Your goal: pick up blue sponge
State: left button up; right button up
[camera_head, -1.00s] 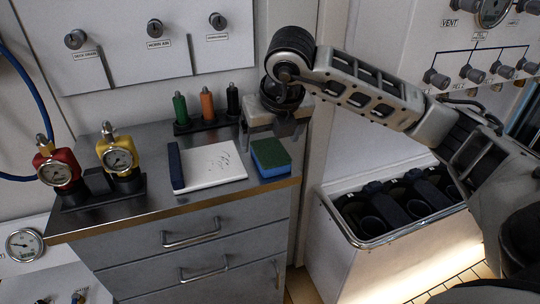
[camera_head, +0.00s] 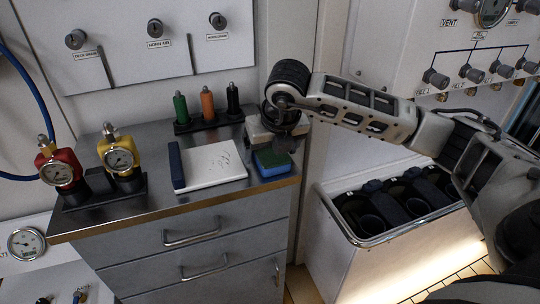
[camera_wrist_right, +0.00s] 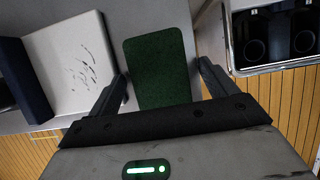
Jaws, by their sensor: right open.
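The blue sponge (camera_head: 274,164) with a green top lies at the right front of the grey counter (camera_head: 150,202), to the right of the white notebook. My right gripper (camera_head: 284,148) is just above and behind it and hides part of it. In the right wrist view the sponge's green face (camera_wrist_right: 157,66) lies between the open fingers of my right gripper (camera_wrist_right: 160,88), with a gap at each side. The right gripper is empty. My left gripper is not in view.
The white notebook (camera_head: 211,164) with a dark blue spine lies left of the sponge. A rack of several colored bottles (camera_head: 207,104) stands behind. Red (camera_head: 58,165) and yellow (camera_head: 119,158) gauges stand at the left. An open white bin (camera_head: 345,270) stands right of the counter.

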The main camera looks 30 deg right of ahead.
aim_at(271, 151)
jog(key=shift+f+b, duration=0.2)
jog(key=shift+b, duration=0.1)
dwell(0.4)
jog(key=c, duration=1.1)
jog(key=shift+c, duration=0.2)
jog(key=shift+r+p, duration=0.45)
jog(key=shift+p, duration=0.2)
notch_tip(271, 151, up, 3)
jog(key=shift+f+b, duration=0.2)
jog(key=shift+b, duration=0.45)
jog(key=s+a+r, duration=0.3)
jog(key=s+r, duration=0.7)
jog(key=s, duration=0.3)
jog(key=shift+s+a, duration=0.15)
jog(key=shift+s, duration=0.2)
